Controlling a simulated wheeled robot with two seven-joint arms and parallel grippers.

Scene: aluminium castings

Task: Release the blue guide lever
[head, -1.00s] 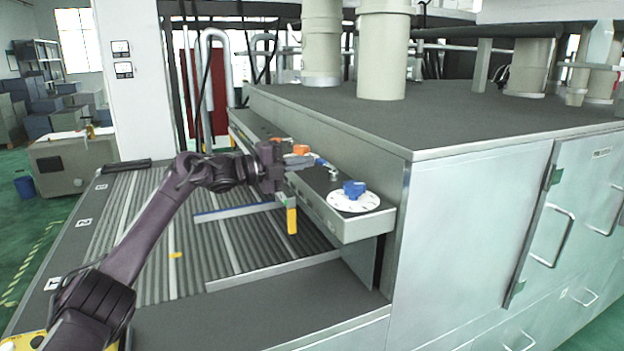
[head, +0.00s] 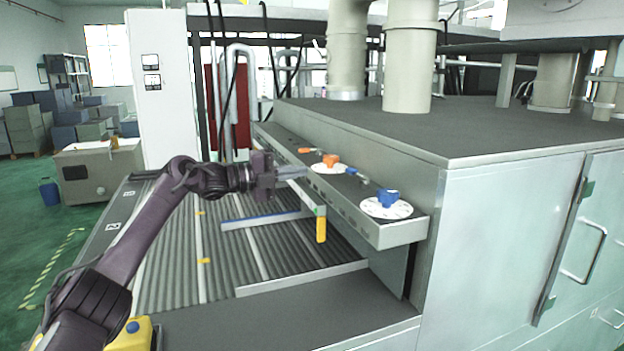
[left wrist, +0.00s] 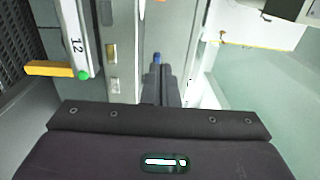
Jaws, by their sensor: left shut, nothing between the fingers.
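The blue guide lever (head: 354,173) is a small blue-tipped handle on the grey control ledge (head: 345,205), just behind the blue knob. My left gripper (head: 303,172) is shut and empty beside the ledge, left of the lever, with a visible gap between them. In the left wrist view my shut fingers (left wrist: 161,85) point away from the camera, and a small blue tip (left wrist: 157,58) shows just beyond them; I cannot tell for sure that it is the lever. My right gripper is not in view.
A blue knob (head: 388,197) and an orange knob (head: 329,160) sit on white dials, with an orange lever (head: 307,151) farther back. A yellow handle (head: 321,229) hangs below the ledge. A blue-striped guide bar (head: 260,220) crosses the roller bed (head: 225,265).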

